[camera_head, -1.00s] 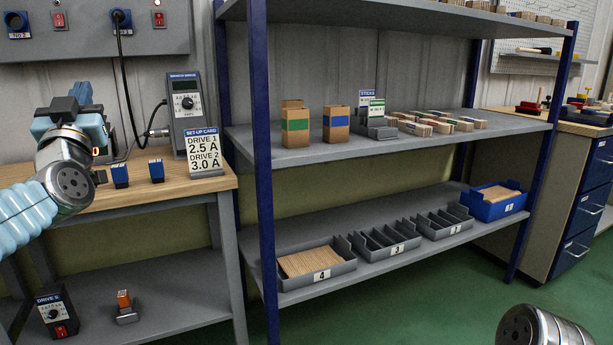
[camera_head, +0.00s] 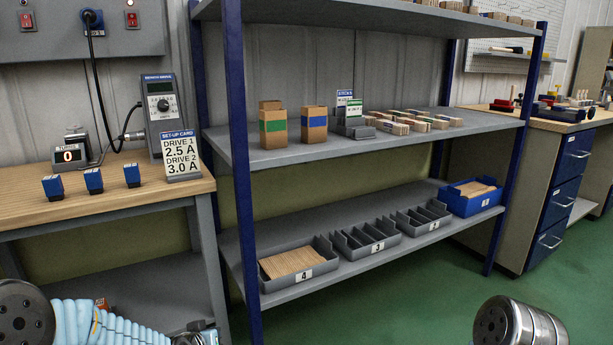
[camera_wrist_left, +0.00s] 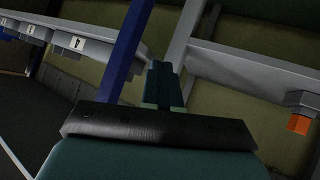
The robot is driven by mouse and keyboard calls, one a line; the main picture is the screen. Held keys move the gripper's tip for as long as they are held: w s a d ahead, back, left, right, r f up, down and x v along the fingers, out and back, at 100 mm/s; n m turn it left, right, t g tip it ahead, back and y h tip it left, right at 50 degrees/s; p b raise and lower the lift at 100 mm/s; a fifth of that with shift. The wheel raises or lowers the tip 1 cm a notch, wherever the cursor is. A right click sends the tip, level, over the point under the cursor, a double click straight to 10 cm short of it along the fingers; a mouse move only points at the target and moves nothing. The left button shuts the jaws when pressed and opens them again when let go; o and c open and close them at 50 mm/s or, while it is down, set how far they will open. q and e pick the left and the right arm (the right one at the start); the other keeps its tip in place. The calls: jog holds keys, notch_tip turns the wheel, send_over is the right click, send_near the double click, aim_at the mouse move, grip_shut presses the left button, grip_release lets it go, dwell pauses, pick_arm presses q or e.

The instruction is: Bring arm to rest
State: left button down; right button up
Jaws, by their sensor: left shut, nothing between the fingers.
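My left arm (camera_head: 110,325) lies low at the bottom left of the head view, in front of the wooden-topped bench (camera_head: 110,190). In the left wrist view my left gripper (camera_wrist_left: 163,80) is shut and empty, with its fingers together. It points toward a blue upright post (camera_wrist_left: 128,55) and a grey frame beam, touching nothing that I can see. A rounded metal part of my right arm (camera_head: 515,325) shows at the bottom right. The right gripper is outside the pictures.
Three small blue blocks (camera_head: 94,181) stand on the bench near a set-up card (camera_head: 181,155). The shelf rack (camera_head: 300,155) holds cartons above and numbered bins (camera_head: 298,264) below. Its blue post (camera_head: 239,170) stands close right of the bench. Green floor (camera_head: 410,295) lies open before the rack.

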pick_arm(q)
jog(key=s+d+f+g+h, duration=0.2)
jog(key=s+d+f+g, duration=0.4)
jog(key=s+f, duration=0.8)
jog(key=s+d+f+g, duration=0.2)
jog(key=s+f, duration=0.2)
jog(key=s, duration=0.3)
jog(key=s+d+f+g, duration=0.2)
jog(key=s+d+f, duration=0.1)
jog(key=s, duration=0.4)
jog(key=shift+s+d+f+h, duration=0.3)
jog(key=shift+d+f, duration=0.05)
jog(key=shift+f, duration=0.1)
jog(key=shift+a, duration=0.1)
